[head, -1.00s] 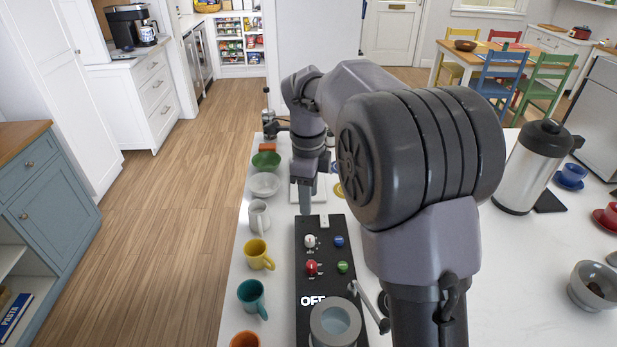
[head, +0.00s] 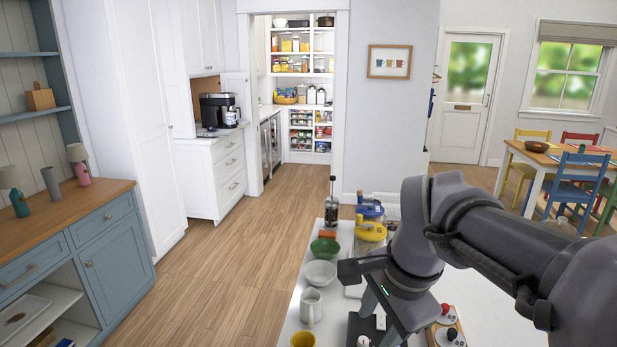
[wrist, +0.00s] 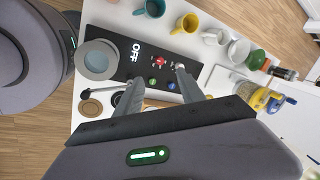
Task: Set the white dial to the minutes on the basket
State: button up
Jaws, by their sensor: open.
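The black control panel (wrist: 125,45) lies on the white counter and shows "OFF" in the wrist view. The white dial (wrist: 180,66) is near its right end, beside a red dial (wrist: 160,62). Below them are a green button (wrist: 153,81) and a blue button (wrist: 171,86). My gripper (wrist: 160,79) is open and empty over the panel, with one fingertip close to the white dial; I cannot tell if they touch. My gripper (head: 381,316) also shows in the head view. A wicker basket (head: 287,100) stands in the far pantry; no minutes are readable on it.
Mugs and bowls line the counter's left edge, including a white mug (head: 311,307) and a green bowl (head: 324,248). Jars with blue and yellow lids (head: 369,231) stand behind my gripper.

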jog(key=s+f+n+t, duration=0.1)
jog(key=s+f+n, duration=0.1)
jog(key=s+n, duration=0.1)
jog(key=s+a+f+n+b, duration=0.1)
jog(key=s+f+n, duration=0.1)
jog(key=s, duration=0.3)
jog(key=s+f+n+t+y+b, duration=0.1)
jog(key=s+f+n, duration=0.1)
jog(key=s, duration=0.3)
jog(key=shift+a+f+n+t, duration=0.1)
jog(key=shift+a+n+t, duration=0.2)
jog(key=shift+n, duration=0.6)
jog(key=shift+s+f, duration=0.15)
jog(key=shift+f, duration=0.1)
